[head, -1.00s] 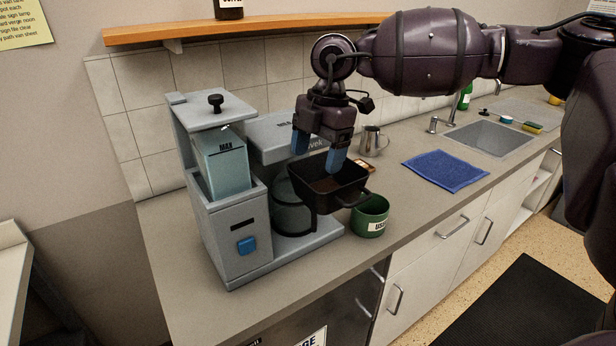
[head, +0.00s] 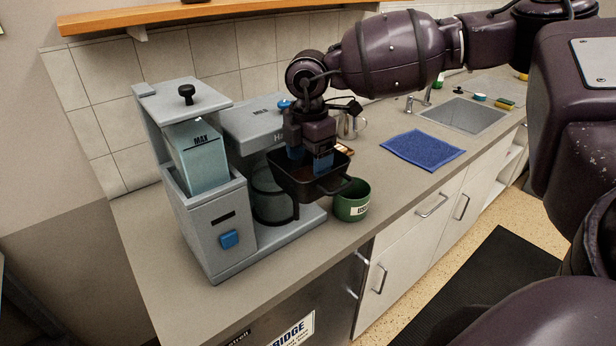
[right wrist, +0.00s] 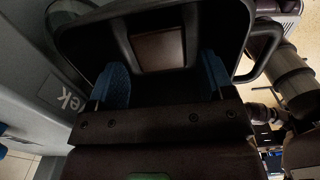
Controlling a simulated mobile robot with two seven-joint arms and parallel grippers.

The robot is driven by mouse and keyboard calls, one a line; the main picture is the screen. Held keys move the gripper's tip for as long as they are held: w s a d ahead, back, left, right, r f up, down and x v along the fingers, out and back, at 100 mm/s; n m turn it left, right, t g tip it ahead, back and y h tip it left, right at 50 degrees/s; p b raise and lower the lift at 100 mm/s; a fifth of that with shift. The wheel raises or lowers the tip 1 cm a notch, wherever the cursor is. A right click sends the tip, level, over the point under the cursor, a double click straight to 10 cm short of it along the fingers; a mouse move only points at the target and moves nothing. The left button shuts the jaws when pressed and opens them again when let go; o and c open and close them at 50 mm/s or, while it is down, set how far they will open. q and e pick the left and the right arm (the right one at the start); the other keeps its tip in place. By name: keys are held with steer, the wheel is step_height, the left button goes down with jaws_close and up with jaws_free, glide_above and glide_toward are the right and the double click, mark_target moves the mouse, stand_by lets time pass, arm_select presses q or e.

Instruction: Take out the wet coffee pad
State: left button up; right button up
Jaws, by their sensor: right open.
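The black filter basket (head: 338,187) sticks out from the front of the grey coffee machine (head: 215,228), above the counter. My right gripper (head: 309,160) points down into the basket, its blue fingers apart. In the right wrist view, a brown, squarish patch (right wrist: 158,50), probably the wet coffee pad, lies in the basket beyond my right fingers (right wrist: 160,85). The fingers stand toward either side of it, and nothing shows gripped between them. In the head view my gripper hides most of the basket's inside. My left gripper is not in view.
A green mug (head: 352,205) stands right beside the basket. A dark jug (head: 270,200) sits in the machine, and a steel pitcher (head: 349,126) stands behind. A blue cloth (head: 423,150) and a sink (head: 464,116) lie to the right. The counter's front left is clear.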

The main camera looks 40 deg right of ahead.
mark_target(308, 175)
steer(key=shift+f, duration=1.75)
steer(key=c, duration=0.7)
